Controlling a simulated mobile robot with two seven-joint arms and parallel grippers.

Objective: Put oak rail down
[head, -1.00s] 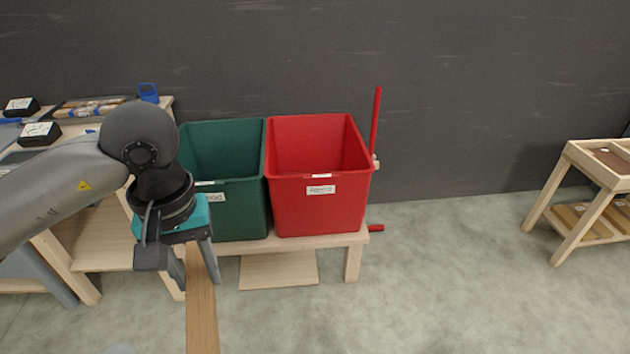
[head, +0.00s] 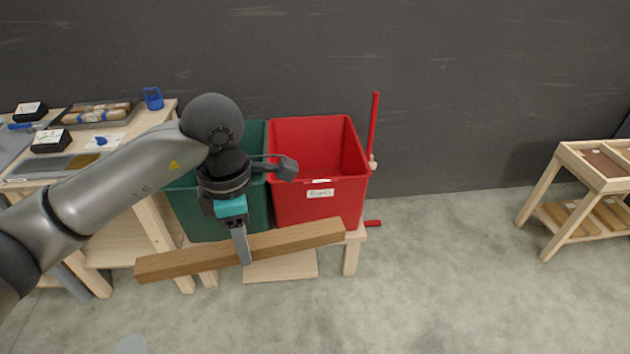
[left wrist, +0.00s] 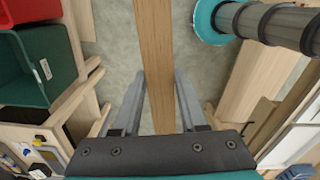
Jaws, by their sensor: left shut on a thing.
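The oak rail (head: 295,239) is a long brown wooden bar. In the head view it lies nearly level, its right end a little higher, in front of the bins. My left gripper (head: 245,258) is shut on the rail near its middle and holds it up. In the left wrist view the rail (left wrist: 154,60) runs up the picture between the two fingers of the left gripper (left wrist: 158,85). A green bin (head: 182,206) and a red bin (head: 320,205) stand side by side behind the rail, on a low wooden bench. My right gripper is not in view.
A wooden workbench (head: 150,125) with trays, black boxes and a blue item stands at the left. A red pole (head: 373,125) rises beside the red bin. A wooden shelf cart (head: 560,160) stands at the right. The floor (head: 440,280) between is clear.

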